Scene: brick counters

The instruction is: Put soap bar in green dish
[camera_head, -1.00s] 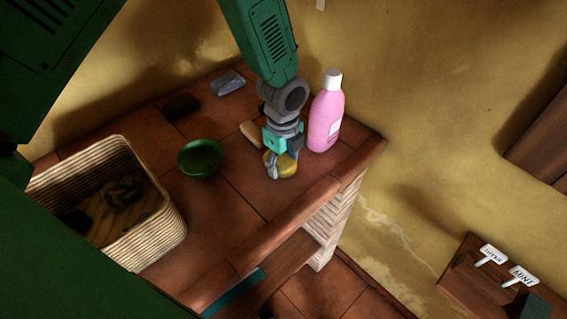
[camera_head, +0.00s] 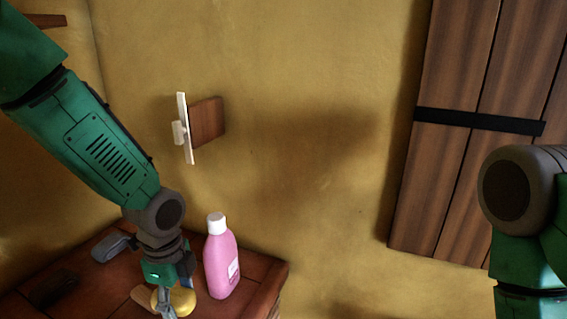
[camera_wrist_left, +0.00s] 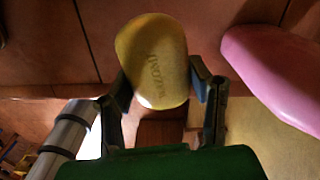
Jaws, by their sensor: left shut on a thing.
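The yellow soap bar (camera_head: 185,301), an oval with embossed lettering, is at the bottom of the head view, left of the pink bottle. It also fills the upper middle of the left wrist view (camera_wrist_left: 153,50). My left gripper (camera_head: 170,303) points down at the counter and is shut on the soap bar, with one finger on each side in the wrist view (camera_wrist_left: 160,86). I cannot tell whether the soap touches the counter. The green dish is in neither current view. My right arm shows at the right edge of the head view, but its gripper is out of frame.
A pink bottle (camera_head: 221,265) with a white cap stands close right of my left gripper. A grey-blue object (camera_head: 113,246), a dark block (camera_head: 52,290) and a tan piece (camera_head: 143,296) lie on the tiled counter (camera_head: 262,277). A wooden shutter (camera_head: 475,160) is at right.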

